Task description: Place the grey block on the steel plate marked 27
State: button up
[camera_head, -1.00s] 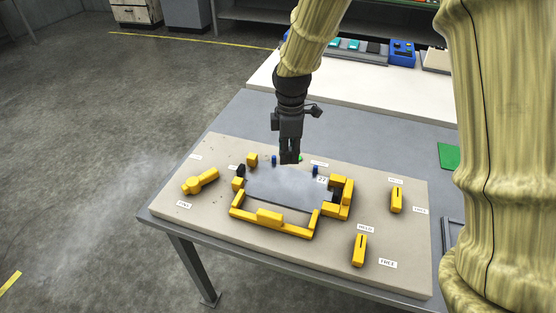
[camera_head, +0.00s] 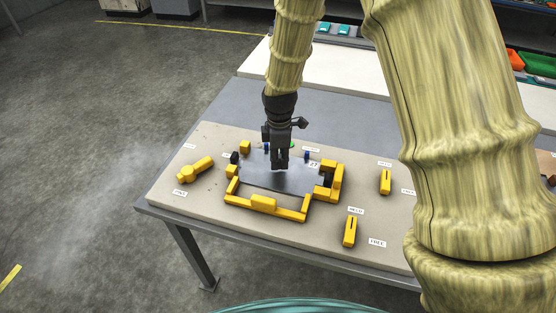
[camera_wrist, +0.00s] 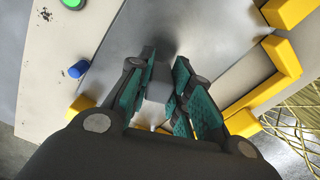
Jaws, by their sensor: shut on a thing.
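The steel plate (camera_head: 258,178) is a flat grey sheet set among yellow blocks on a beige board, with a white tag marked 27 (camera_head: 314,164) at its back right corner. My gripper (camera_head: 280,166) points down over the plate. In the wrist view my gripper (camera_wrist: 160,92) has its teal-padded fingers closed around the small grey block (camera_wrist: 157,96). The steel plate also fills the middle of the wrist view (camera_wrist: 120,62). The block is hardly visible in the head view, hidden by the fingers. I cannot tell whether it touches the plate.
A yellow frame bar (camera_head: 262,203) lies in front of the plate and a yellow bracket (camera_head: 335,182) at its right. A yellow lever (camera_head: 196,168) is at the left; slotted yellow blocks (camera_head: 350,231) are at the right. Blue and green buttons stand behind the plate.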

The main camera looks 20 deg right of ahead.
aim_at(280, 156)
jog(key=shift+s+d+f, duration=0.1)
jog(key=shift+s+f, duration=0.3)
jog(key=shift+s, duration=0.05)
jog(key=shift+w+f, duration=0.35)
jog(key=shift+w, duration=0.05)
jog(key=o, duration=0.6)
jog(key=shift+c, duration=0.2)
jog(key=shift+o, duration=1.3)
jog(key=shift+s+r, duration=0.2)
jog(key=shift+w+f, duration=0.1)
jog(key=shift+r+b, duration=1.6)
jog(key=shift+r, duration=4.45)
